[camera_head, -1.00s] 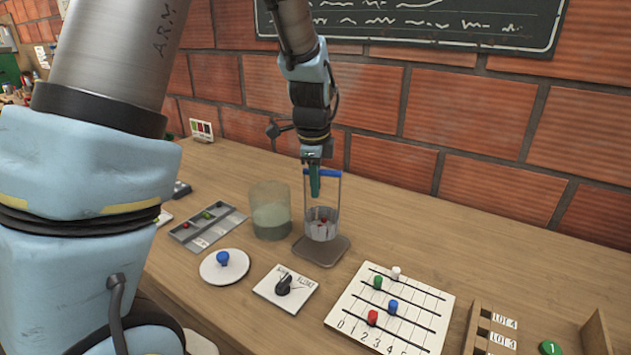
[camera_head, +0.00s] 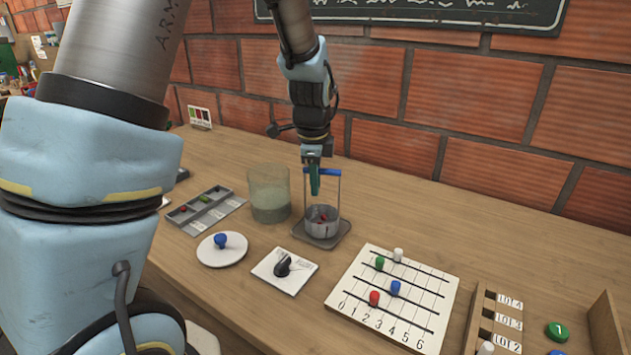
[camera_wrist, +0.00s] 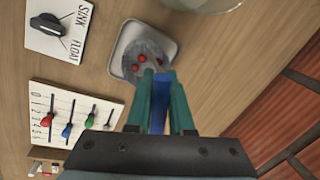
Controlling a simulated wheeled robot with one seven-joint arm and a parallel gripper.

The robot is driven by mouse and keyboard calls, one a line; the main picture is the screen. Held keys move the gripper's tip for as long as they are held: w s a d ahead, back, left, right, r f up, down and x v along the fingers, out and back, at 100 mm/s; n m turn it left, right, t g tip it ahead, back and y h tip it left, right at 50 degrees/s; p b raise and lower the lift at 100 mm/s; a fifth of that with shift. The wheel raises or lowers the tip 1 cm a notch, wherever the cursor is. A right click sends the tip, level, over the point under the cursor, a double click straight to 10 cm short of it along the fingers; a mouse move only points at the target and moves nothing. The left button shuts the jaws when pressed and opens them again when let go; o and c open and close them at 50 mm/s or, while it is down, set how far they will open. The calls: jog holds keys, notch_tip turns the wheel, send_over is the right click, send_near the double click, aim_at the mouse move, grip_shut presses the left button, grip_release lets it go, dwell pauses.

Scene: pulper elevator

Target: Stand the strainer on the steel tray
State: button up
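The strainer (camera_head: 321,228) is a grey see-through cup with red pieces inside and a tall wire frame topped by a blue handle bar (camera_head: 324,172). It is upright over the steel tray (camera_head: 338,238), its base appearing to rest on the tray's middle. My gripper (camera_head: 314,182) points down, its teal fingers closed around the blue bar. In the wrist view, the fingers (camera_wrist: 160,85) flank the blue bar, with the strainer cup (camera_wrist: 134,66) and the tray (camera_wrist: 122,47) beyond. The fingers and bar hide part of the cup there.
A glass jar of cloudy liquid (camera_head: 269,205) stands close left of the tray.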

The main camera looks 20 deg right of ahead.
jog(key=o, duration=0.5)
jog(key=shift+r, duration=0.1)
notch_tip(320, 180, up, 10)
jog(key=s+a+b, duration=0.1)
jog(key=shift+s+r, duration=0.2)
jog(key=shift+s, duration=0.2)
dwell(0.4)
